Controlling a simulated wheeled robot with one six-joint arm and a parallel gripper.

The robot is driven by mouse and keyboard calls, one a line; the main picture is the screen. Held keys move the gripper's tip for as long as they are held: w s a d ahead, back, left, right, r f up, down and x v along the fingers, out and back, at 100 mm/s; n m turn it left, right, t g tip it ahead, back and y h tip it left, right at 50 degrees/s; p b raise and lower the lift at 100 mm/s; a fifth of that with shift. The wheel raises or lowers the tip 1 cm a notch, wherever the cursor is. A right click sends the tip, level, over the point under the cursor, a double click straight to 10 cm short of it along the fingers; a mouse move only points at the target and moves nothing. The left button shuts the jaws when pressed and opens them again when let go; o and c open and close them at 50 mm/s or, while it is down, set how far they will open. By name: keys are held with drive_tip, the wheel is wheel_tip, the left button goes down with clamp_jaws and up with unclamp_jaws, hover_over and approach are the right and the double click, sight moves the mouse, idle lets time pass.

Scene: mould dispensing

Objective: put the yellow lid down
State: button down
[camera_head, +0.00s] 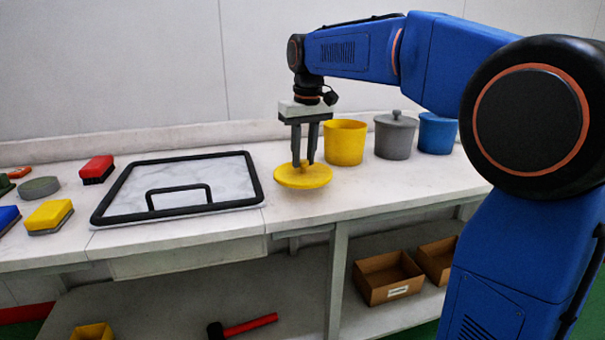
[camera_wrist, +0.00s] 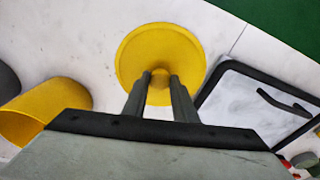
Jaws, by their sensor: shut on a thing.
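The yellow lid (camera_head: 303,178) is a round disc with a knob, at the right of the framed panel, low over or on the white bench top; I cannot tell whether it touches. My gripper (camera_head: 303,163) points down from above and is shut on the lid's knob. In the wrist view the lid (camera_wrist: 160,50) lies beyond the fingertips (camera_wrist: 160,80), which close on its knob. The yellow pot (camera_head: 345,143) stands open just behind and to the right of the lid; it also shows in the wrist view (camera_wrist: 30,118).
A grey lidded pot (camera_head: 395,136) and a blue pot (camera_head: 436,134) stand right of the yellow pot. A black-framed panel with a handle (camera_head: 150,205) lies left. Brushes (camera_head: 48,215) lie farther left. The bench's front edge (camera_head: 370,213) is close; bench right of the lid is clear.

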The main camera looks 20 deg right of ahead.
sight(304, 161)
drive_tip(key=shift+f, duration=2.25)
drive_tip(key=shift+f, duration=0.15)
drive_tip(key=c, duration=1.4)
unclamp_jaws()
drive_tip(key=shift+c, duration=0.2)
wheel_tip(304, 161, up, 12)
drive_tip(key=s, duration=0.1)
drive_tip(key=s+d+f+m+t, duration=0.1)
drive_tip(key=s+d+f, duration=0.2)
drive_tip(key=s+f, duration=1)
drive_tip(key=s+d+f+m+t, duration=0.1)
drive_tip(key=s+d+f, duration=0.3)
drive_tip(key=s+f, duration=1)
drive_tip(key=s+t, duration=0.1)
drive_tip(key=s, duration=0.4)
drive_tip(key=shift+s+r, duration=0.1)
